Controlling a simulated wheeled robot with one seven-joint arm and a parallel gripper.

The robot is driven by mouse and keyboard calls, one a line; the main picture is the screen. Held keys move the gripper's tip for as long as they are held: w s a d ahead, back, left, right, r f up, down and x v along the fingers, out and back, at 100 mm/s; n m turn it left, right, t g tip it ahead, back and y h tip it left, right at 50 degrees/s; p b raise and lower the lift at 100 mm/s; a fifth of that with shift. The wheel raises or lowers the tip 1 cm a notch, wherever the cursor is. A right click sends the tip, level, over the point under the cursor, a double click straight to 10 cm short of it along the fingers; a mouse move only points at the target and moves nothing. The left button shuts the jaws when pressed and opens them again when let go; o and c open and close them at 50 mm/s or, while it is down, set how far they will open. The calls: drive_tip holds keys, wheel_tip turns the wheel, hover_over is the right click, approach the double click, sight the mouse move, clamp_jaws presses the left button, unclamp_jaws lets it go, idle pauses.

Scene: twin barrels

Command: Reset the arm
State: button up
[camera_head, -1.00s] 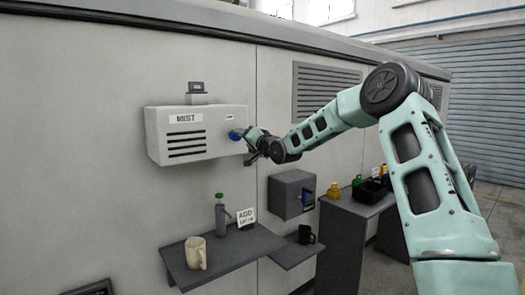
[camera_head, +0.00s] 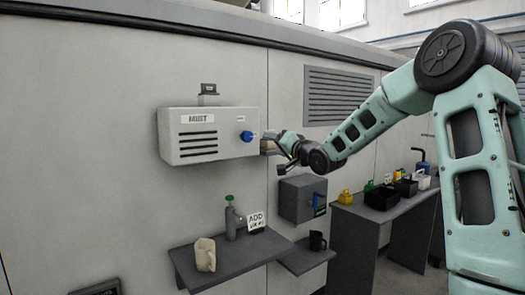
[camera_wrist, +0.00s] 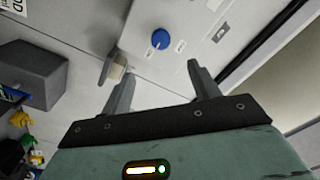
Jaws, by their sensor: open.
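My gripper (camera_head: 283,146) is just right of the MIST box, its fingers pointing toward the box and apart from the blue knob. In the wrist view my gripper (camera_wrist: 153,75) shows two spread fingers with nothing held between them. The blue knob (camera_head: 246,136) is on the front of the pale MIST box (camera_head: 196,152), which is fixed to the wall. The knob also shows in the wrist view (camera_wrist: 160,39), beyond the fingertips. A small beige block (camera_wrist: 117,68) shows by the left finger there.
A dark grey box (camera_head: 301,198) is on the wall below my gripper. A table (camera_head: 354,213) with several containers stands at right.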

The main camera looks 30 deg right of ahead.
drive_tip(key=s+a+f+n+g+y, duration=0.1)
drive_tip(key=s+a+f+n+g, duration=0.3)
drive_tip(key=a, duration=0.6)
drive_tip(key=s+a+f+n+g+y, duration=0.1)
drive_tip(key=s+a+f+g, duration=0.1)
drive_tip(key=s+a+f, duration=0.5)
drive_tip(key=s+a+f+n+g, duration=0.1)
drive_tip(key=a+f+n+g, duration=0.25)
drive_tip(key=a, duration=0.85)
drive_tip(key=s+a+f+n+g, duration=0.2)
drive_tip(key=s+g, duration=0.1)
drive_tip(key=s, duration=0.7)
drive_tip(key=s+a+f+n+g+h, duration=0.1)
drive_tip(key=s+a+f+n+g, duration=0.1)
drive_tip(key=s, duration=0.8)
drive_tip(key=s+a+f+n+g+h, duration=0.1)
drive_tip(key=s+a+f+n+g, duration=0.1)
drive_tip(key=s, duration=0.9)
drive_tip(key=shift+a+f+n+g, duration=0.25)
drive_tip(key=shift+f+n+g, duration=0.5)
drive_tip(key=shift+n+g, duration=0.2)
drive_tip(key=shift+s, duration=0.1)
